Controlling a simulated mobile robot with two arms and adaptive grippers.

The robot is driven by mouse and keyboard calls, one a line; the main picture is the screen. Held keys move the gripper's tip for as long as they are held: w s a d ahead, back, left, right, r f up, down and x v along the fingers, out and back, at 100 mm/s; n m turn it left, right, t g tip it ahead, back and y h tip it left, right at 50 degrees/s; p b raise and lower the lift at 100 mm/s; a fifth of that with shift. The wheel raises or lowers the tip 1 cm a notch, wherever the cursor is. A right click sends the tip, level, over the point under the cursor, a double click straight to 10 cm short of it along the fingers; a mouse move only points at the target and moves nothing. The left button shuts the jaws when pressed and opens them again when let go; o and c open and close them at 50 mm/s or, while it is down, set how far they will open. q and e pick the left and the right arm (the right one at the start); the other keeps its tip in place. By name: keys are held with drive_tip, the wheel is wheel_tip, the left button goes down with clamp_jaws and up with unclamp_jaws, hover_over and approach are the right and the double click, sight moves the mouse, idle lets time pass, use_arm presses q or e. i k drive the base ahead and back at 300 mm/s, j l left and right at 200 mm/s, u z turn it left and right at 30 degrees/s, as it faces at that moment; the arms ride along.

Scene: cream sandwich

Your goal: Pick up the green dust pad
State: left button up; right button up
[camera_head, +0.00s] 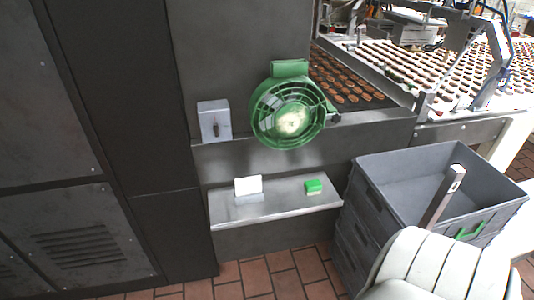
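A small bright green pad (313,187) lies on the right part of a narrow metal shelf (285,203) on the front of the dark machine. It looks like a small block with a lighter green top, and nothing covers it. I see no gripper in the head view, neither left nor right, and nothing touches the pad.
A white card in a holder (248,187) stands left on the shelf. Above are a green round fan (288,112) and a grey switch box (214,121). Grey stacked crates (377,199) stand right of the shelf; a pale ribbed object (430,268) is in front.

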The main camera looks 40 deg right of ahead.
sight(313, 187)
drive_tip(key=z, duration=1.8)
